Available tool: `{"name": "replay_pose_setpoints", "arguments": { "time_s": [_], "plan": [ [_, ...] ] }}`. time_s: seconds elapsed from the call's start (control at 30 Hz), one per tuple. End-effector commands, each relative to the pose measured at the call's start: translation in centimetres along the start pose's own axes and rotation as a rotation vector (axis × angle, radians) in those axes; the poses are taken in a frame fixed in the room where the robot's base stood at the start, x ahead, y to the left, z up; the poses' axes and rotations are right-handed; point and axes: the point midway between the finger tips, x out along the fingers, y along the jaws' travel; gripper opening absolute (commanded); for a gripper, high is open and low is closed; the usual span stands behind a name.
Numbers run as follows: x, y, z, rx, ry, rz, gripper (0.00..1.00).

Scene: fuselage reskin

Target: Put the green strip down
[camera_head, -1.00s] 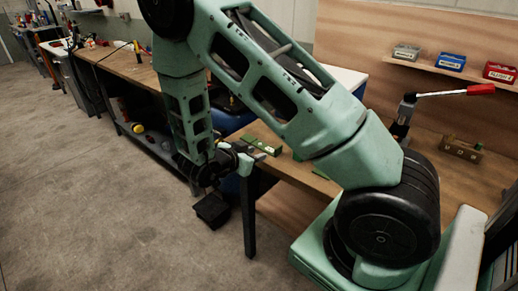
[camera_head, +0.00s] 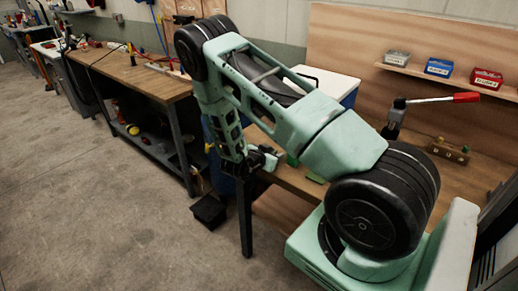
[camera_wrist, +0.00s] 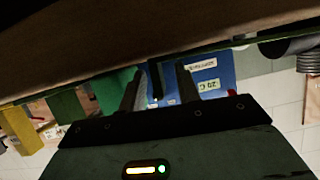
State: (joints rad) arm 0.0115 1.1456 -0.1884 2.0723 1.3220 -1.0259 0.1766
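In the wrist view, the two dark fingers of my gripper (camera_wrist: 161,72) stand apart, with a narrow dark bar between them and a visible gap beside it. A thin dark green edge crosses the picture beyond the fingertips, along a brown surface; I cannot tell whether it is the green strip. In the head view, my gripper (camera_head: 262,160) is small and low at the bench's near left corner, partly hidden by my arm. A green piece (camera_head: 293,160) shows just right of it, and another flat green piece (camera_head: 316,178) lies on the bench. Which one is the strip is unclear.
The wooden bench (camera_head: 285,181) carries a red-handled lever (camera_head: 465,98) and a wooden block (camera_head: 448,151). Grey, blue and red bins sit on the shelf behind. A second bench (camera_head: 140,83) stands at left.

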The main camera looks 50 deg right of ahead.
Motion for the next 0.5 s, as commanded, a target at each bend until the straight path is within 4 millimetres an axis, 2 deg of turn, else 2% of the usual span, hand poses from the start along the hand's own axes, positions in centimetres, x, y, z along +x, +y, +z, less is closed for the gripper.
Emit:
{"name": "replay_pose_setpoints", "arguments": {
  "time_s": [0.13, 0.37, 0.4, 0.5],
  "plan": [
    [1.33, -0.03, -0.10, 0.001, 0.000, 0.000, 0.33],
    [1.53, -0.06, 0.00, 0.001, 0.000, -0.002, 0.33],
    [1.53, -0.06, 0.00, 0.001, 0.000, -0.002, 0.27],
    [1.52, -0.06, 0.00, 0.001, 0.000, -0.001, 0.00]
  ]
}}
